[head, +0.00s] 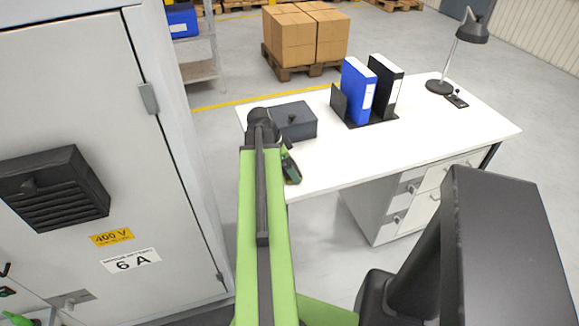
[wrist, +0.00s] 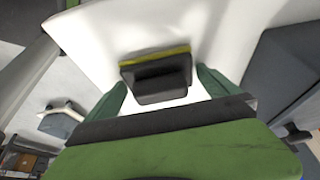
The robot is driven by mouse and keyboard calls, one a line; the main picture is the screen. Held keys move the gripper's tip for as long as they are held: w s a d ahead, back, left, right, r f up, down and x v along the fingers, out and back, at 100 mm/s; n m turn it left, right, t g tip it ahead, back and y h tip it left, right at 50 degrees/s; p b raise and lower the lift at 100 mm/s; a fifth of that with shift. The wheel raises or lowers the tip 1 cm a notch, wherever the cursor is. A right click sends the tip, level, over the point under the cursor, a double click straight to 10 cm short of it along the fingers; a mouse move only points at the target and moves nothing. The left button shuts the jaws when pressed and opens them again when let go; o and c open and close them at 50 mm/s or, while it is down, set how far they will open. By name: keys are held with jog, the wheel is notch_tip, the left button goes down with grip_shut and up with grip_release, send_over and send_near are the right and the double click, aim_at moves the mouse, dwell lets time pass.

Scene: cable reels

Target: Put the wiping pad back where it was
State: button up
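The wiping pad (wrist: 158,75), a dark block with a yellow strip along one edge, shows in the wrist view in front of the white desk top (wrist: 215,25). My gripper (wrist: 161,76) has its two green fingers spread, one at each side of the pad, with narrow gaps showing beside the pad's dark raised part. I cannot tell whether the pad touches the desk. In the head view my gripper (head: 290,168) is mostly hidden behind my arm, over the desk's near left edge, and the pad cannot be made out.
A dark grey box (head: 297,121) stands on the desk close beyond my gripper. A blue binder (head: 358,92) and a black binder (head: 385,84) stand in a holder behind it. A lamp (head: 470,32) is at the far right. The desk's front right is clear. A grey cabinet (head: 75,120) rises at left.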

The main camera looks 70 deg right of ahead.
jog(key=p+v, duration=1.1)
jog(key=v, duration=0.1)
jog(key=shift+r, duration=0.2)
